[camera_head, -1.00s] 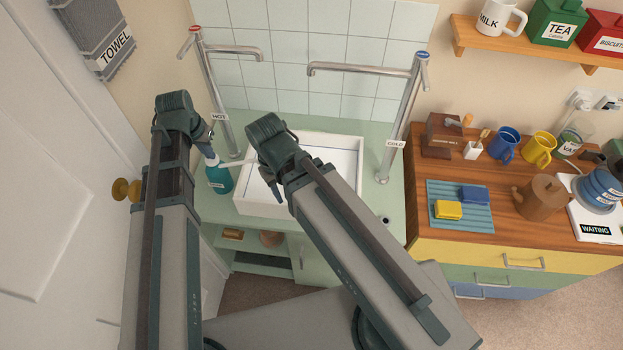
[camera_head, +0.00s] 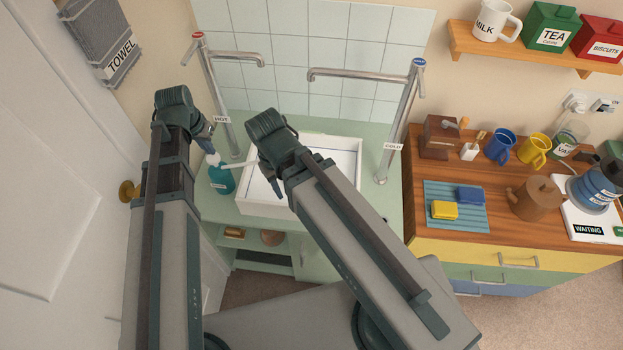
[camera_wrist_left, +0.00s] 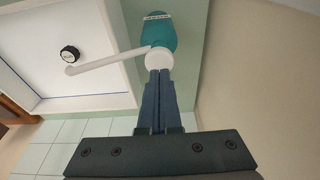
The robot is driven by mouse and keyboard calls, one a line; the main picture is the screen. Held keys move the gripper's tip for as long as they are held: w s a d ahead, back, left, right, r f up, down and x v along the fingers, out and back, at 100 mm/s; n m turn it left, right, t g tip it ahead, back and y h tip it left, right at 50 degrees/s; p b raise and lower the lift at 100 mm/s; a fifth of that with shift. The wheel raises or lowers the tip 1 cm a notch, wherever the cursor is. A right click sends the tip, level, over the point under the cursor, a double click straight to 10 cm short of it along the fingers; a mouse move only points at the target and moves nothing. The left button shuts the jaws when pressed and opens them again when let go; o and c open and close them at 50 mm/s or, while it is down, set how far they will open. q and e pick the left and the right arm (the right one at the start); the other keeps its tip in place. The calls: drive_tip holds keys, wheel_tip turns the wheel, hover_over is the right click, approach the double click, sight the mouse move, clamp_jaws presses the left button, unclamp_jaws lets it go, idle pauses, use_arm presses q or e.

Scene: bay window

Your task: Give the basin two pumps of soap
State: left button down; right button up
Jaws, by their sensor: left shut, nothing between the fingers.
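The teal soap bottle (camera_head: 221,180) stands on the green counter, left of the white basin (camera_head: 353,170). Its white pump head and long spout (camera_head: 238,163) point right, over the basin rim. My left gripper (camera_head: 211,152) is shut and empty, with its tips at the pump head from above. In the left wrist view the closed fingers (camera_wrist_left: 159,78) meet the white pump head (camera_wrist_left: 159,60), and the spout reaches over the basin (camera_wrist_left: 75,25); whether they press on it I cannot tell. My right gripper (camera_head: 279,191) hangs over the basin; its jaw state is unclear.
The hot tap (camera_head: 216,95) rises behind the bottle, and the cold tap (camera_head: 398,125) stands at the basin's right. A white door (camera_head: 50,180) is close on the left. A wooden counter with sponges (camera_head: 445,210) and mugs is at the right.

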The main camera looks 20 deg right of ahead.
sight(213, 157)
use_arm(q)
drive_tip(key=shift+f, duration=0.2)
use_arm(e)
drive_tip(key=shift+f, duration=0.2)
use_arm(q)
drive_tip(key=shift+s+b+x, duration=0.15)
drive_tip(key=shift+b+x, duration=0.55)
drive_tip(key=shift+b, duration=0.1)
drive_tip(key=shift+s+b+x, duration=0.1)
drive_tip(key=shift+b+x, duration=0.55)
drive_tip(key=shift+b, duration=0.15)
use_arm(e)
drive_tip(key=shift+f, duration=1.4)
use_arm(q)
drive_tip(key=shift+a, duration=0.1)
drive_tip(key=shift+r, duration=0.1)
use_arm(e)
drive_tip(key=shift+r, duration=0.2)
use_arm(q)
drive_tip(key=shift+w+p+v, duration=0.15)
drive_tip(key=shift+p+v, duration=0.55)
drive_tip(key=shift+p, duration=0.15)
drive_tip(key=shift+w+p+v, duration=0.1)
drive_tip(key=shift+p+v, duration=0.6)
drive_tip(key=shift+p, duration=0.1)
use_arm(e)
drive_tip(key=shift+r, duration=1.4)
